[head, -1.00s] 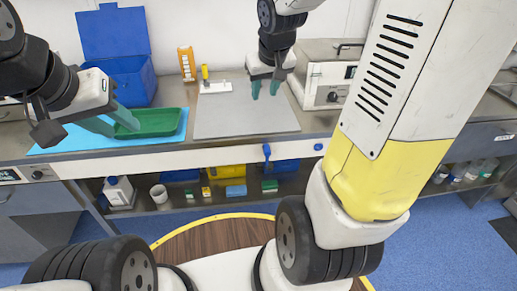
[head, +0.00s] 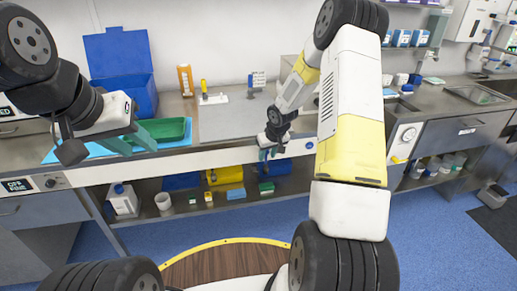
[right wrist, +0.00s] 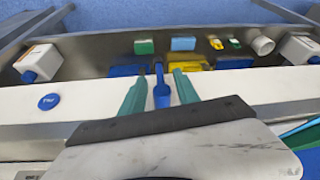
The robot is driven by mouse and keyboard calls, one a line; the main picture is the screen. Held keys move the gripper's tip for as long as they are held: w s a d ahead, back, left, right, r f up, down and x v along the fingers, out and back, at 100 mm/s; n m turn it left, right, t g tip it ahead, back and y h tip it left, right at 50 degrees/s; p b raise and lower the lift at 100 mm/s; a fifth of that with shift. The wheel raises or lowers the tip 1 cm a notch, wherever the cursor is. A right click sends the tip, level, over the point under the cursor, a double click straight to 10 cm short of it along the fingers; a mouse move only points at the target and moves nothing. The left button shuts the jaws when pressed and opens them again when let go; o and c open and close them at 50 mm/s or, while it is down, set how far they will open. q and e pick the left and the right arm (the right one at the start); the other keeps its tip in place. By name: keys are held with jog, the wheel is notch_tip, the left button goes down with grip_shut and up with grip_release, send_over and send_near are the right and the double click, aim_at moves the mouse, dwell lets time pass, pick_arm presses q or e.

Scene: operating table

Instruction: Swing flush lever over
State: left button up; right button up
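The flush lever, a blue handle (right wrist: 161,92) on the white front edge of the counter, shows in the right wrist view. My right gripper (right wrist: 159,74) is open, with one green finger on each side of the lever and small gaps between. In the head view my right gripper (head: 269,154) is at the counter's front edge and largely hides the lever. My left gripper (head: 131,141) is open and empty above the left part of the counter, by the green tray (head: 165,130).
A round blue button (right wrist: 49,101) sits on the front edge beside the lever. A lower shelf holds bottles and small boxes.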

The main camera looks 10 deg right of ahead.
aim_at(266, 162)
jog(key=shift+x, duration=1.7)
jog(key=shift+c, duration=0.5)
jog(key=shift+r, duration=0.1)
grip_shut()
